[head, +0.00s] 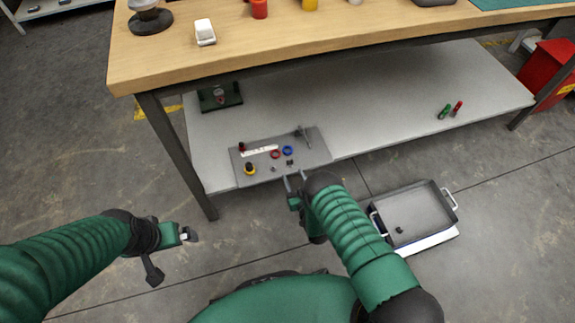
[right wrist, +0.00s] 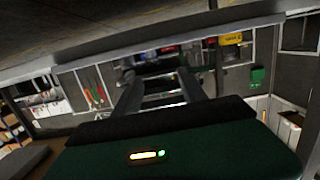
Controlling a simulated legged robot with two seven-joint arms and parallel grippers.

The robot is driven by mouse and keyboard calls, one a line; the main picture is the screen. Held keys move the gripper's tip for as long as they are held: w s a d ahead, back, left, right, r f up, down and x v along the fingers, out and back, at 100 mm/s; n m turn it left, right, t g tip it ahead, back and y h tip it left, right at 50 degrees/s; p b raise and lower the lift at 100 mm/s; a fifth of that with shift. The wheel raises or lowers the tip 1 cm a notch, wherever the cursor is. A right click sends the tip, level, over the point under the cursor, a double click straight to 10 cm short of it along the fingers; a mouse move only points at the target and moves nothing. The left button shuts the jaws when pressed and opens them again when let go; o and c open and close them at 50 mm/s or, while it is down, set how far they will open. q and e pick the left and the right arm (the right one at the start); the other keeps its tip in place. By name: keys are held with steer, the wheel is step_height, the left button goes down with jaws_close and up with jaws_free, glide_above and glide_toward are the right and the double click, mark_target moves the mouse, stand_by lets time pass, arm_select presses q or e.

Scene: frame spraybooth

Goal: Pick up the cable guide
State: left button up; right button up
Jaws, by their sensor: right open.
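A grey mat (head: 309,154) lies on the lower shelf of the bench with several small parts on it. Among them are a red ring (head: 275,154), a blue ring (head: 288,150), a small dark piece (head: 290,163) and a white strip (head: 259,151). I cannot tell for sure which part is the cable guide. My right gripper (head: 295,178) is open at the mat's front edge, with its fingers toward the parts. Its two fingers also show apart and empty in the right wrist view (right wrist: 161,90). My left gripper (head: 190,235) is off to the left, away from the shelf; its jaws are unclear.
The wooden bench top (head: 300,45) overhangs the lower shelf (head: 390,100), and a dark leg (head: 178,155) stands left of the mat. A grey tray (head: 430,215) with a small black thing sits on the floor at the right. Green and red items (head: 445,112) lie farther right on the shelf.

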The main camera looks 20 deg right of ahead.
mark_target(290, 163)
steer(key=w, duration=0.1)
steer(key=w+f+b, duration=0.1)
steer(key=w, duration=0.2)
steer(key=shift+d+f, duration=0.15)
steer(key=shift+d, duration=0.25)
steer(key=w+b, duration=0.1)
steer(key=w, duration=0.1)
steer(key=w+f+b, duration=0.1)
steer(key=w+b, duration=0.1)
steer(key=shift+f+b, duration=0.1)
steer(key=shift+b, duration=0.2)
steer(key=shift+w, duration=0.3)
arm_select(q)
steer(key=f, duration=0.5)
steer(key=shift+d+f, duration=0.1)
steer(key=shift+d, duration=0.2)
arm_select(e)
steer(key=shift+r, duration=0.25)
steer(key=shift+d, duration=0.1)
steer(key=shift+c, duration=0.7)
jaws_close()
